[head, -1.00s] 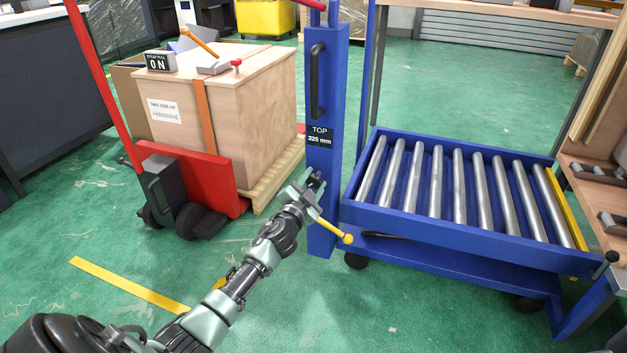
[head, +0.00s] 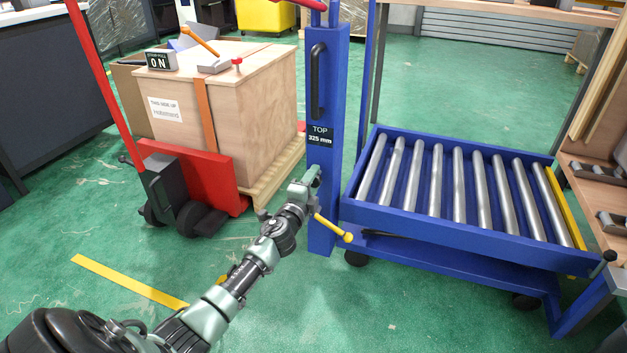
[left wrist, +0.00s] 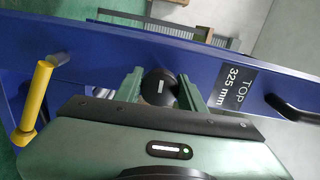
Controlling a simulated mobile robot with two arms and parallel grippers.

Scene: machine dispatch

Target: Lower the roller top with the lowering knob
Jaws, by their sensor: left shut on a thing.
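The blue lift cart's roller top (head: 450,190) stands low at the right, with bright metal rollers. Its blue post (head: 327,100) carries a label (head: 320,135) reading TOP 325 mm. My left gripper (head: 308,183) is at the post just below the label. In the left wrist view its fingers (left wrist: 162,88) are shut on a round black knob (left wrist: 161,86) with a small white mark, on the post's face. A yellow-handled lever (head: 333,228) sticks out beside and below the gripper. My right gripper is not in view.
A black grab handle (head: 317,80) is on the post above the label. A red pallet truck (head: 190,180) with a wooden crate (head: 250,120) stands at the left. A wooden bench (head: 595,170) is at the right. Green floor in front is clear.

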